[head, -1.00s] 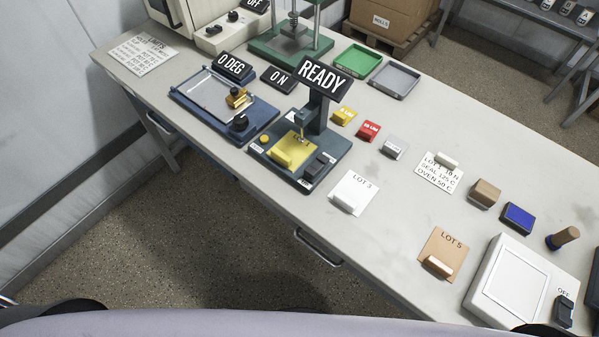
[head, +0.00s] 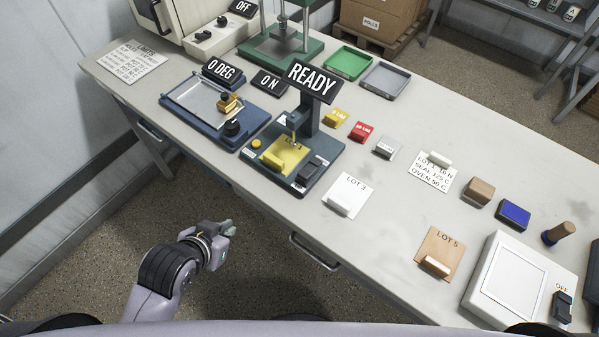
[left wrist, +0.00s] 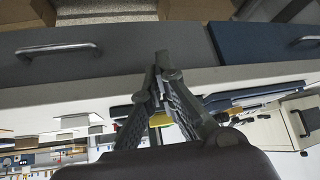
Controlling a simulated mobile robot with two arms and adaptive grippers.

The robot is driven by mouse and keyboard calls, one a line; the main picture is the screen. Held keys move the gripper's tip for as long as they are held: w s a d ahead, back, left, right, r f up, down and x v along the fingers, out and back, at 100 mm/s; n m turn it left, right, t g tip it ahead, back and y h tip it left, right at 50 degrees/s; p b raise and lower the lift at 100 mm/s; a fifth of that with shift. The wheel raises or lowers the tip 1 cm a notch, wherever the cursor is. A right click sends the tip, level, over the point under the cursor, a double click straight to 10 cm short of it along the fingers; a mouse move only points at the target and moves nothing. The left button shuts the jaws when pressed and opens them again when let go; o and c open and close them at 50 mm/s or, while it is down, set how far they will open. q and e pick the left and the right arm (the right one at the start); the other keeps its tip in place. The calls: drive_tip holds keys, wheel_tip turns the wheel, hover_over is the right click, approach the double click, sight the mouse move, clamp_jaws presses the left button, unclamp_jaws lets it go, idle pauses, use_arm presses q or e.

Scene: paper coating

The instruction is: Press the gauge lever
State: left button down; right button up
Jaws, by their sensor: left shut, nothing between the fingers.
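The gauge (head: 300,140) is a dark blue stand with a READY sign (head: 315,79) on its column, on the table's near half. A yellow piece (head: 284,158) lies on its base under the probe. A dark raised block (head: 312,169) sits at the base's right and a small round yellow knob (head: 256,143) at its left; which is the lever I cannot tell. My left gripper (head: 229,229) is shut and empty, in front of the table's near edge and apart from the gauge. Its fingers meet in the left wrist view (left wrist: 163,62). My right gripper is out of view.
A blue fixture with a 0 DEG sign (head: 223,74) stands left of the gauge. A LOT 3 card (head: 346,194) lies to its right. Drawer handles (head: 313,252) stick out below the table edge. Trays (head: 385,81) stand behind. Floor in front is clear.

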use_arm(q)
drive_tip(key=w+d+r+m+t+h, duration=0.1)
drive_tip(key=w+d+r+t+h, duration=0.1)
drive_tip(key=d+r, duration=0.3)
drive_tip(key=w+d+r+m+t+h, duration=0.2)
drive_tip(key=d+r+t+h, duration=0.1)
drive_tip(key=d+r+h, duration=0.2)
wheel_tip(320, 180, up, 2)
drive_tip(key=shift+r+m, duration=0.15)
drive_tip(key=shift+m, duration=0.15)
drive_tip(key=shift+d, duration=0.1)
drive_tip(key=p, duration=0.2)
hover_over(310, 169)
drive_tip(key=s+a, duration=0.2)
drive_tip(key=s, duration=0.1)
wheel_tip(310, 169, down, 2)
drive_tip(key=f, duration=0.3)
drive_tip(key=shift+s+a+f+p, duration=0.15)
drive_tip(key=shift+s+a+p, duration=0.05)
drive_tip(key=shift+s+p, duration=0.1)
drive_tip(key=shift+f, duration=0.65)
